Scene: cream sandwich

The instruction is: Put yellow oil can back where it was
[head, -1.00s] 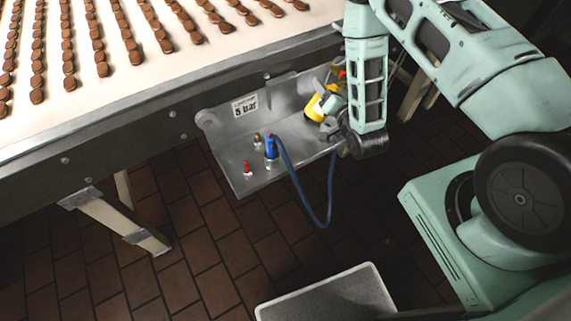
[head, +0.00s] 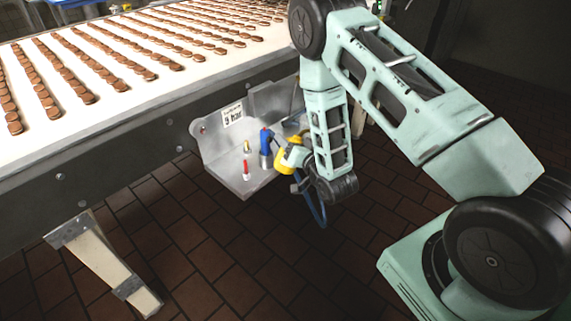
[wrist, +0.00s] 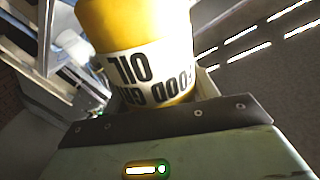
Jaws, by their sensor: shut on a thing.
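The yellow oil can (head: 291,155) is in my gripper (head: 297,178), in front of the right part of the metal shelf (head: 217,152). In the wrist view the can (wrist: 150,28) fills the upper middle, with a white band of black "OIL" lettering, seen upside down. My gripper (wrist: 150,108) is shut on it. The can's far end is cut off by the picture edge. In the head view my arm hides part of the shelf's right side, and I cannot tell whether the can touches the shelf.
On the shelf stand a blue-topped item (head: 265,140), a small red-topped item (head: 246,168) and a small brass-topped item (head: 246,147). The conveyor (head: 120,70) with biscuits lies above.

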